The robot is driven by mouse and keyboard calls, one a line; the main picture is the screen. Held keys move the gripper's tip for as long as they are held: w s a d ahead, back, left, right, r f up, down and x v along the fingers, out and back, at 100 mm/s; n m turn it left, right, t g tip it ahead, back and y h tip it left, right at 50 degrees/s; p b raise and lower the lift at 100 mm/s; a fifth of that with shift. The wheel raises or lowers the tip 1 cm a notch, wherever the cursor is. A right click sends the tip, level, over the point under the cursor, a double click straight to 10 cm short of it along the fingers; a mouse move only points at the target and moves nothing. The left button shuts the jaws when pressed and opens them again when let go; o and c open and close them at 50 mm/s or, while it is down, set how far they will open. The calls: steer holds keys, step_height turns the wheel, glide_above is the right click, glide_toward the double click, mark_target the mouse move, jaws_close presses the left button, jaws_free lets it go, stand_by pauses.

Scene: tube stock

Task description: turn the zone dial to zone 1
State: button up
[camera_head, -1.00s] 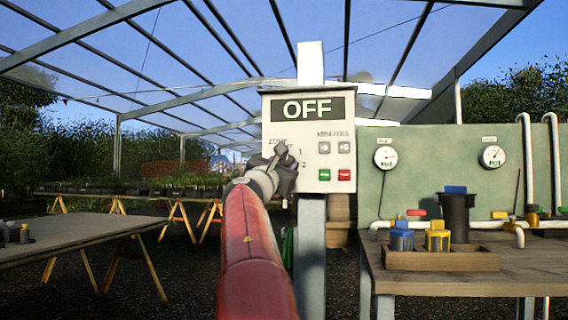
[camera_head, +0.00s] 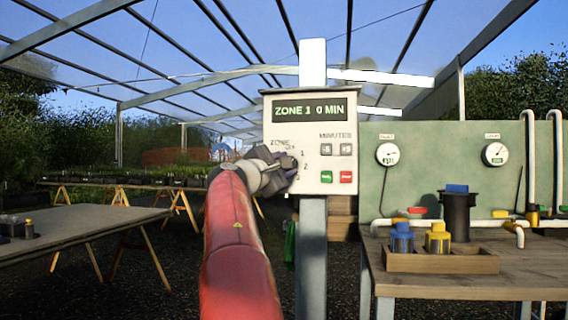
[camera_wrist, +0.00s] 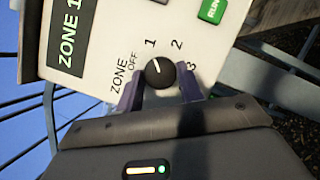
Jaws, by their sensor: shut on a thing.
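The control box (camera_head: 310,135) hangs on a pale post, and its display (camera_head: 309,110) reads "ZONE 1 0 MIN". In the wrist view the black round zone dial (camera_wrist: 160,73) has a white pointer line aimed at the "1" mark, with OFF, 2 and 3 printed around it. My gripper (camera_wrist: 161,88) is shut on the dial, one purple-grey finger on each side. In the head view my gripper (camera_head: 282,172) reaches the box's lower left and hides the dial and part of the scale.
Minute buttons (camera_head: 337,149), a green button (camera_head: 326,177) and a red button (camera_head: 346,177) sit right of the dial. A wooden bench (camera_head: 480,262) with a tray of blue and yellow capped bottles stands at right. A grey table (camera_head: 75,238) stands at left.

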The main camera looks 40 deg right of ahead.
stand_by(0.4)
steer(key=o, duration=1)
steer(key=b+v, duration=0.3)
steer(key=v, duration=0.4)
steer(key=shift+s+a, duration=0.2)
steer(key=shift+a, duration=0.15)
steer(key=shift+f, duration=0.1)
